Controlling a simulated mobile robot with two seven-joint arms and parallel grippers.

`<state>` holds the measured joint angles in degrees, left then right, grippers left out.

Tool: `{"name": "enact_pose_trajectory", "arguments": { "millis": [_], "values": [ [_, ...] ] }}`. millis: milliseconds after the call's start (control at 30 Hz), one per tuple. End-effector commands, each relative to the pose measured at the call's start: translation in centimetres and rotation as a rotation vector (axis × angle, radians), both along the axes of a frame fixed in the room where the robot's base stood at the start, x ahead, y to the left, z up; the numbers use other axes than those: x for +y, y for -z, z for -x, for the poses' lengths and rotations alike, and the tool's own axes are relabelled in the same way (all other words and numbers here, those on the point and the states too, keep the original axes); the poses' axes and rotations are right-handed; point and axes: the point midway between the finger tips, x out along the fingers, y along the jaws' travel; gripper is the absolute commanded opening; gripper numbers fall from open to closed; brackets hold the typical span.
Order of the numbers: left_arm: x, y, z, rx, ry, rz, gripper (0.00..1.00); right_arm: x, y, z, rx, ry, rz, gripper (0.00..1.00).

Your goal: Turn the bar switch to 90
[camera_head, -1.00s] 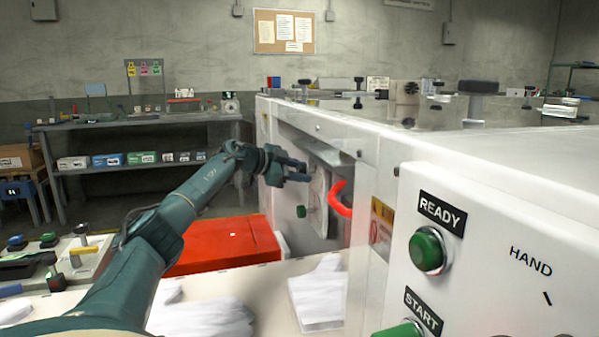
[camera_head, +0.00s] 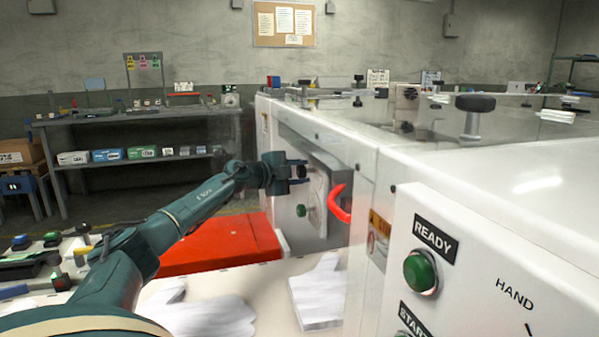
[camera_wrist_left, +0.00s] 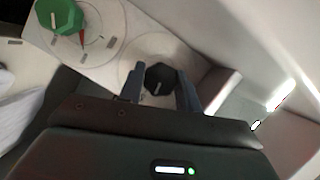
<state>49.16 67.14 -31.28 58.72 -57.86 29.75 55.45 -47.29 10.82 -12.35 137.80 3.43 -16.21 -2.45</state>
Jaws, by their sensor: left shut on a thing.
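The bar switch, a black knob (camera_wrist_left: 158,78) with a pale line, sits on a round pale dial plate in the left wrist view. My left gripper (camera_wrist_left: 161,90) is shut on this knob, one dark finger on each side of it. In the head view my left gripper (camera_head: 302,174) is at the recessed side panel of the white machine (camera_head: 345,135), and it hides the knob there. A green knob (camera_wrist_left: 60,16) with a white bar is on the same panel, and it also shows below the gripper in the head view (camera_head: 301,210). My right gripper is out of view.
A curved red handle (camera_head: 338,204) stands out just right of the gripper. A red box (camera_head: 222,245) lies below my left arm. White gloves (camera_head: 320,292) lie on the pale table. A green READY button (camera_head: 420,271) is on the near panel.

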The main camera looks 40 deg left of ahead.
Motion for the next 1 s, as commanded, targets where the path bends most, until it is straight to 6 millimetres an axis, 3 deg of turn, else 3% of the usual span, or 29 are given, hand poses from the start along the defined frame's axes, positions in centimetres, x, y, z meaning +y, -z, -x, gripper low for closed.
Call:
{"name": "enact_pose_trajectory", "arguments": {
  "millis": [333,900,933,1000],
  "values": [
    [0.01,0.21,0.01,-0.068,0.000,-0.136,0.11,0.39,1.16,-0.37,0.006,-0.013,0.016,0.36],
    [0.00,0.10,-0.01,-0.083,0.000,-0.163,0.11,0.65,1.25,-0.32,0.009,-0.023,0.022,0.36],
    [-0.01,0.09,-0.01,-0.083,0.000,-0.163,0.36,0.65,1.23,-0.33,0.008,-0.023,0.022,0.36],
    [-0.01,0.09,-0.01,-0.083,0.000,-0.163,0.42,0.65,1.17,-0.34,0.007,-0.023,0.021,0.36]
  ]
}}
